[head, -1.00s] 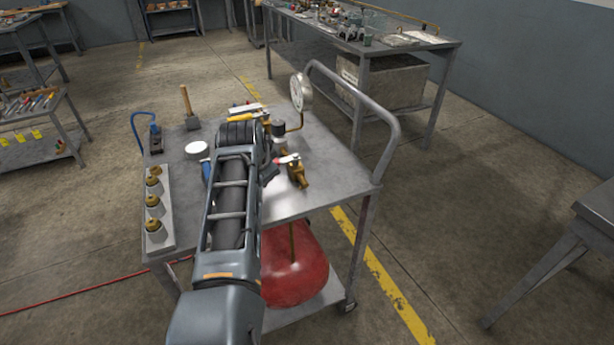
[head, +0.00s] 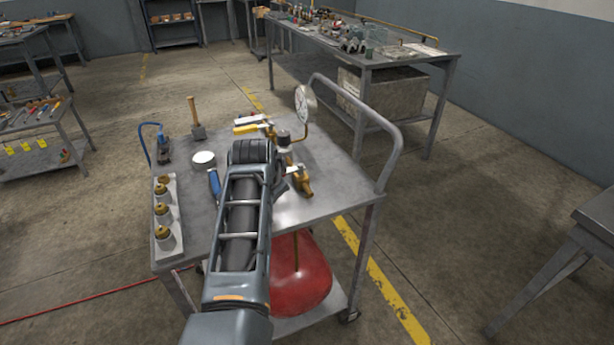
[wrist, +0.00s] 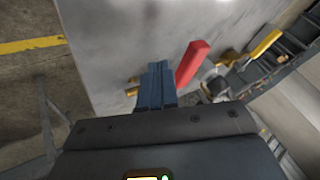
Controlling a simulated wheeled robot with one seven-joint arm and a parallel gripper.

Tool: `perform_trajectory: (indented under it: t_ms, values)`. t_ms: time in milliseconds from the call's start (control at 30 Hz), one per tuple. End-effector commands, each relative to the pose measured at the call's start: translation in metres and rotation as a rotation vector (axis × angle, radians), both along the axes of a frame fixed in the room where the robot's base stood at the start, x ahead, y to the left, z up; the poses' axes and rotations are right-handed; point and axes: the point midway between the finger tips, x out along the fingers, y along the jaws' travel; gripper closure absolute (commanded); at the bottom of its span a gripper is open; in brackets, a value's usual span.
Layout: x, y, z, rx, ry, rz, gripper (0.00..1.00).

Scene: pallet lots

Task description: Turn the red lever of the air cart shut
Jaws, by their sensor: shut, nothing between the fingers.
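The air cart (head: 325,205) stands in front of me, with a red tank (head: 300,275) on its lower shelf. A brass valve (head: 302,182) sits on its top, right of my arm. In the wrist view the lever's red grip (wrist: 192,62) stands just right of my gripper (wrist: 157,68). The blue-grey fingers are together with nothing between them. A narrow gap seems to show between fingers and grip; I cannot tell whether they touch lower down. In the head view my arm mostly hides my gripper, and I cannot make out the red grip.
A round gauge (head: 305,104) rises behind the valve. A mallet (head: 197,130), a white round tin (head: 203,160) and a strip of brass-topped pieces (head: 170,243) are on the left of the top. The cart's push handle (head: 385,120) curves along the right.

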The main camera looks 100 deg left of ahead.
Motion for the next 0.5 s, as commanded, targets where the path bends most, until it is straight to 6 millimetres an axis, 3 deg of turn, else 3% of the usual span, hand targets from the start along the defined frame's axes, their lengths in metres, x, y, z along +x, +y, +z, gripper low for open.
perform_trajectory:
  t_ms: [67, 500]
  values:
    - [0.016, -0.003, 0.004, -0.002, 0.0, -0.006, 1.0]
    - [0.013, -0.041, 0.052, 0.001, -0.001, -0.005, 1.0]
